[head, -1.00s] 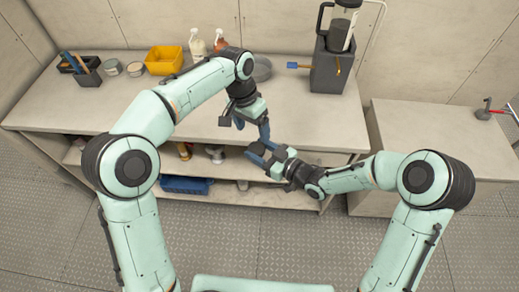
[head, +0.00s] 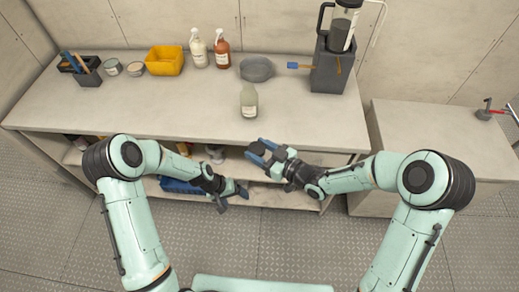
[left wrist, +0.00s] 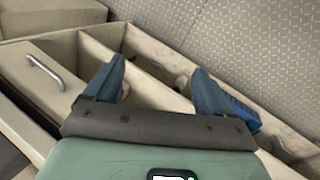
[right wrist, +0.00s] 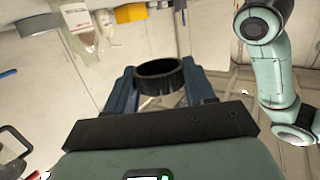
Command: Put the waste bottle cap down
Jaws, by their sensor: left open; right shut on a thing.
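The black, ring-shaped waste bottle cap (right wrist: 160,74) is between the blue fingers of my right gripper (right wrist: 158,90) in the right wrist view. In the head view my right gripper (head: 261,152) is shut on the cap, in front of the bench's front edge. A pale grey-green bottle (head: 249,101) stands upright on the bench top, behind that gripper, with no dark cap visible on it. My left gripper (head: 234,194) is open and lower, in front of the shelves; its fingers are apart and empty in the left wrist view (left wrist: 157,88).
The bench top (head: 180,112) is clear at the front left and right. Along its back stand a yellow bin (head: 164,61), a white bottle (head: 198,48), a red-brown bottle (head: 222,48), a grey dish (head: 257,69) and a dark machine (head: 331,68). A blue crate (head: 180,186) sits on a lower shelf.

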